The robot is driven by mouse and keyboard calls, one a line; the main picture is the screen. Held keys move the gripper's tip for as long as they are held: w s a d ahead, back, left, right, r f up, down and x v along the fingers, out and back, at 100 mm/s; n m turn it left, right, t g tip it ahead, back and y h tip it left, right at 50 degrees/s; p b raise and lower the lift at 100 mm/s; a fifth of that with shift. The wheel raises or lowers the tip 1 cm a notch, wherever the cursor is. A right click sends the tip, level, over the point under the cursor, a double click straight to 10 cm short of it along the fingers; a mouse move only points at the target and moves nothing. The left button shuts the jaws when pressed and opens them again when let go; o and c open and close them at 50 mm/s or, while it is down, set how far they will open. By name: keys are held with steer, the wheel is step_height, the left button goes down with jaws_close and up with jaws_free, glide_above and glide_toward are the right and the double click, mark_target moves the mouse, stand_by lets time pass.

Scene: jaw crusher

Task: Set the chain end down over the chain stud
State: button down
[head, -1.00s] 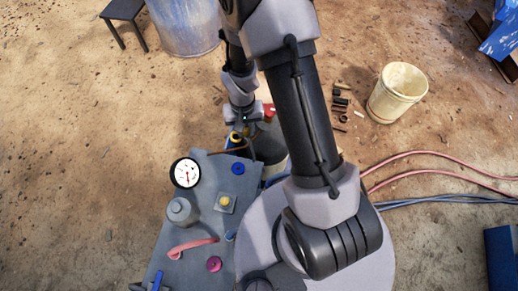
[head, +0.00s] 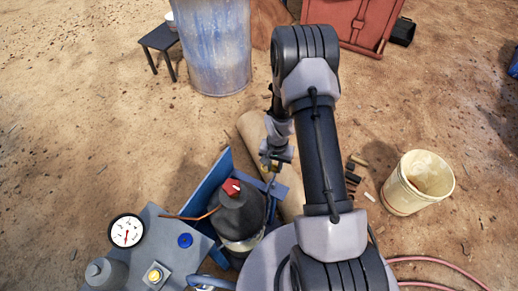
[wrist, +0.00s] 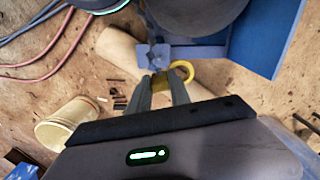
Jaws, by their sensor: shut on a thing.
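In the wrist view my gripper (wrist: 170,88) is shut on a yellow piece with an open ring (wrist: 183,72), which looks like the chain end. The ring sticks out to the right of the fingertips. A dark chain (wrist: 150,28) runs from the top of the picture toward the fingertips. A small blue-grey plate (wrist: 148,58) with a dark part on it, perhaps the chain stud, lies just beyond the fingertips; I cannot tell whether the ring touches it. In the head view my gripper (head: 275,163) is beside the blue frame (head: 217,172), with the yellow piece barely visible.
A dark cylinder with a red knob (head: 232,187) stands inside the blue frame. A tan roll (head: 252,128) lies behind my gripper. A grey bench with a gauge (head: 126,230) is at left. A cream bucket (head: 420,182) stands at right on open dirt.

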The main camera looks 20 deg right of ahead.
step_height(320, 180, down, 7)
steer(key=s+d+m, duration=0.2)
steer(key=shift+s, duration=0.25)
steer(key=shift+d+f+b, duration=0.1)
steer(key=shift+f+b, duration=0.05)
steer(key=shift+b, duration=0.35)
step_height(320, 180, down, 8)
steer(key=b, duration=0.7)
steer(key=shift+r, duration=0.2)
steer(key=c, duration=1.1)
jaws_free()
